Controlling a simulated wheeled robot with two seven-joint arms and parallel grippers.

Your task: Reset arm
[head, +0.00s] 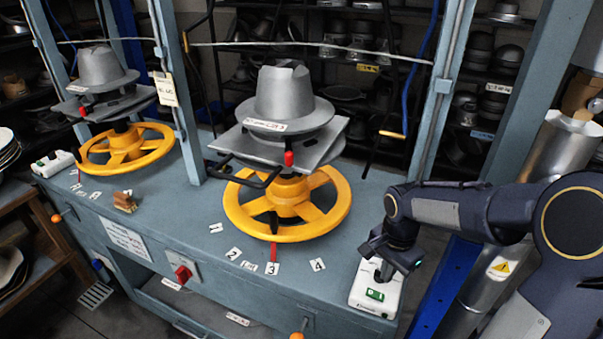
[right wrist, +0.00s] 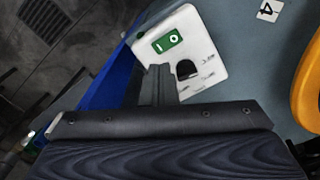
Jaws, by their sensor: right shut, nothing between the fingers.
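My right gripper (head: 384,272) reaches down from the right over a white control box (head: 373,301) at the press table's right front corner. In the right wrist view the closed fingers (right wrist: 158,82) are shut with nothing between them, and overlap the edge of the white box (right wrist: 203,62). I cannot tell whether they touch it. The box has a green rocker switch (right wrist: 167,41) and a dark button (right wrist: 186,69). My left gripper is not in view.
A hat press with a metal hat form (head: 288,97) and yellow handwheel (head: 335,205) stands left of my right arm. A second press (head: 104,68) is farther left. Number labels lie along the table front (head: 195,225). A blue-grey post (head: 446,80) rises behind my arm.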

